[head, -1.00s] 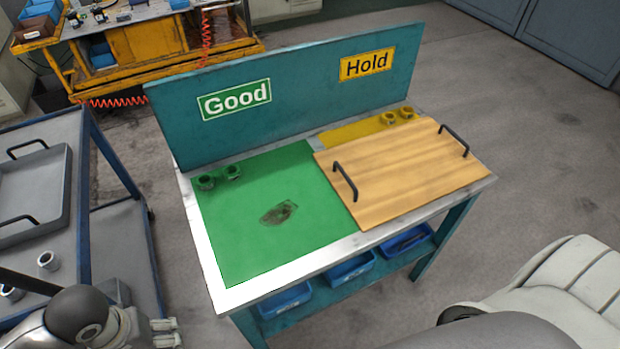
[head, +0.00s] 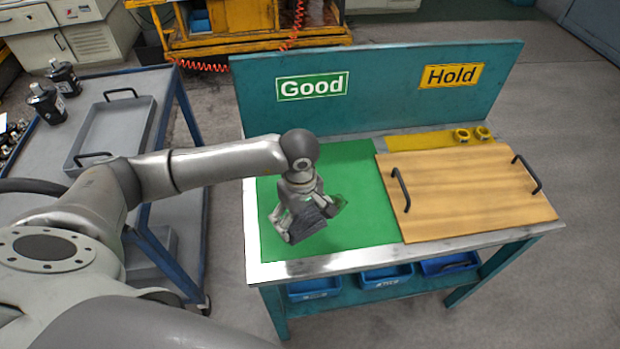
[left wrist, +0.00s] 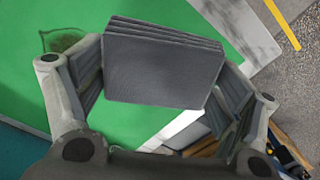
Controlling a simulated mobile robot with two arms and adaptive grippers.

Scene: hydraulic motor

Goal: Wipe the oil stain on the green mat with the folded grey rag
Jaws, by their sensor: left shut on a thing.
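The green mat (head: 357,165) covers the left part of the bench top. The oil stain (head: 340,203) shows only in part in the head view, just right of my left gripper. In the left wrist view the stain is a dark patch (left wrist: 66,43) at upper left, clear of the rag. My left gripper (head: 304,222) is over the mat, shut on the folded grey rag (left wrist: 163,65), a flat stack of layers between its fingers. I cannot tell whether the rag touches the mat. My right gripper is out of view.
A wooden board (head: 470,190) with black handles lies right of the mat. Yellow fittings (head: 461,135) stand behind it. The teal back panel (head: 385,112) bears Good and Hold signs. A trolley with a grey tray (head: 112,130) stands left. Blue bins (head: 385,277) sit below.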

